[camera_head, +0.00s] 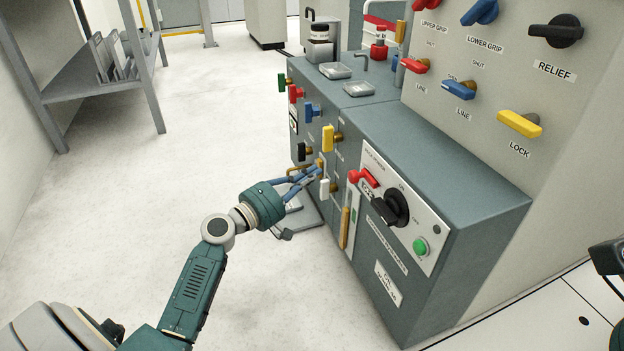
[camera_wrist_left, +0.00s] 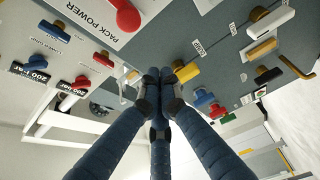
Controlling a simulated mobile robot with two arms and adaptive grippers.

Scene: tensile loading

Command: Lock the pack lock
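A yellow handle (camera_head: 328,138) stands out from the side of the low grey cabinet, and in the left wrist view the yellow handle (camera_wrist_left: 186,72) shows just past my fingertips. I cannot read a "pack lock" label there. Another yellow handle (camera_head: 519,124) labelled "LOCK" is on the tall panel. My left gripper (camera_head: 316,172) is in front of the cabinet side, below the yellow handle in the head view. Its fingertips (camera_wrist_left: 164,84) come together with no clear object between them. Contact with the cabinet cannot be told. My right gripper's fingers are not seen.
Near my left gripper are blue (camera_head: 312,110), red (camera_head: 296,93), black (camera_head: 304,152) and white (camera_head: 325,188) handles. The pack power panel has a black rotary knob (camera_head: 394,208) and green button (camera_head: 420,246). A shelf rack (camera_head: 100,82) stands left; the floor between is clear.

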